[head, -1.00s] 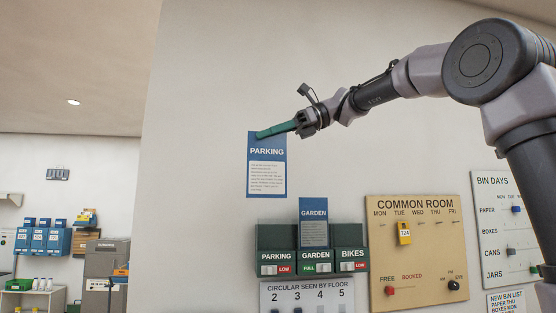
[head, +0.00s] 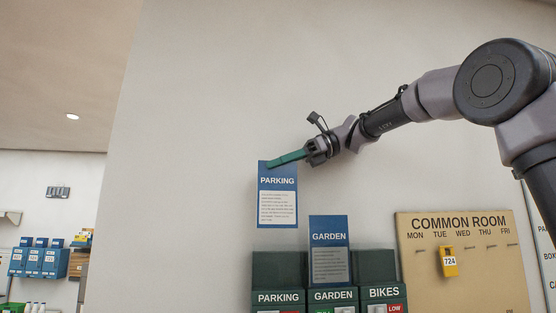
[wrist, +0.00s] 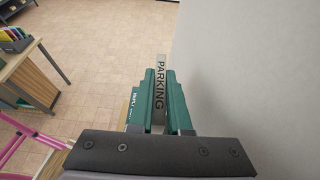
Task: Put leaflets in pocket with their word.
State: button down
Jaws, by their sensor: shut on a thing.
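My gripper (head: 285,159) is shut on the top edge of a blue leaflet headed PARKING (head: 278,208). The leaflet hangs upright in front of the wall, above and left of the pockets. In the wrist view the green fingers grip the PARKING leaflet (wrist: 160,85), seen nearly edge-on. Below are three dark green pockets, labelled PARKING (head: 278,270), GARDEN (head: 333,296) and BIKES (head: 377,266). A blue GARDEN leaflet (head: 328,223) stands upright in the GARDEN pocket. The pockets' lower parts are cut off by the frame.
A COMMON ROOM board (head: 490,275) with a yellow 724 tag (head: 448,262) hangs right of the pockets. The wall around the held leaflet is bare. Far left stand blue boxes (head: 34,262). In the wrist view a wooden desk (wrist: 30,82) stands left on the tiled floor.

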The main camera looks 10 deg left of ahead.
aim_at(278, 193)
jog(key=shift+s+f, duration=0.1)
jog(key=shift+f, duration=3.6)
jog(key=c, duration=0.8)
grip_release()
jog(key=shift+d, duration=0.1)
jog(key=v, duration=1)
jog(key=shift+d+r, duration=0.2)
jog(key=shift+d, duration=0.05)
